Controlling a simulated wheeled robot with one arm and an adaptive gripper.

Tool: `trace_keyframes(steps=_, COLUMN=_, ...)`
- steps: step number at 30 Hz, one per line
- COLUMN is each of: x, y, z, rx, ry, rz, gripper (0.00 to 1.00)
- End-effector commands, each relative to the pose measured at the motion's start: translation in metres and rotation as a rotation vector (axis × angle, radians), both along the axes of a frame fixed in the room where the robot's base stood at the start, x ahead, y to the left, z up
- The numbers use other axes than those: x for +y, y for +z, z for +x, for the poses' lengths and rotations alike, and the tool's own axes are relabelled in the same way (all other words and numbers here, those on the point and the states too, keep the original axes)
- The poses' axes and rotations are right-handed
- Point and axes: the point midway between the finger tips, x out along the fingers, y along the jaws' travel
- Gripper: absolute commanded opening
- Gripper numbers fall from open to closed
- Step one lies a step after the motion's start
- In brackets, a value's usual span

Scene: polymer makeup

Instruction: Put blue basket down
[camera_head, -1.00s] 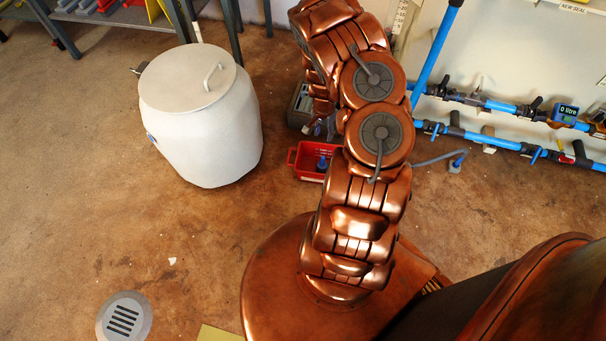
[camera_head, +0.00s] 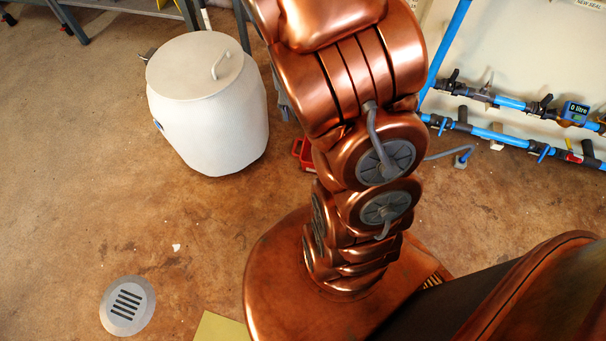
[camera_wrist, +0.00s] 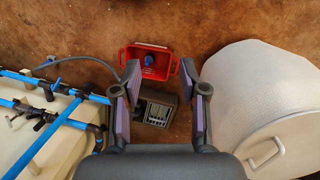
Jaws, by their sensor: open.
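No blue basket shows in either view. A red basket (camera_wrist: 147,52) with a blue object (camera_wrist: 148,60) inside stands on the brown floor in the wrist view. In the head view only a sliver of the red basket (camera_head: 304,153) shows beside my arm. My gripper (camera_wrist: 160,72) is open in the wrist view, with nothing visible between its fingers. The red basket appears beyond the fingertips, apart from them. My gripper is out of sight in the head view.
A white lidded drum (camera_head: 208,112) stands left of my arm. A dark grey box (camera_wrist: 157,107) is near the red basket. Blue pipes (camera_head: 500,103) run along the wall at right. A floor drain (camera_head: 127,306) lies front left. The floor at left is mostly clear.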

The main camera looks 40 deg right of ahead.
Motion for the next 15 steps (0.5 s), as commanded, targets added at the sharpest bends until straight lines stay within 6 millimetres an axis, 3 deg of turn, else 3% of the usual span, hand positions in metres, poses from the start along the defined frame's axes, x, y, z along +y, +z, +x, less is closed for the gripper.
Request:
trace_keyframes(steps=6, x=0.054, y=0.042, z=-0.045, rx=0.024, ry=0.178, rz=0.058, gripper=0.43)
trace_keyframes(steps=15, x=0.109, y=0.081, z=-0.121, rx=0.067, ry=0.451, rz=0.127, gripper=0.43)
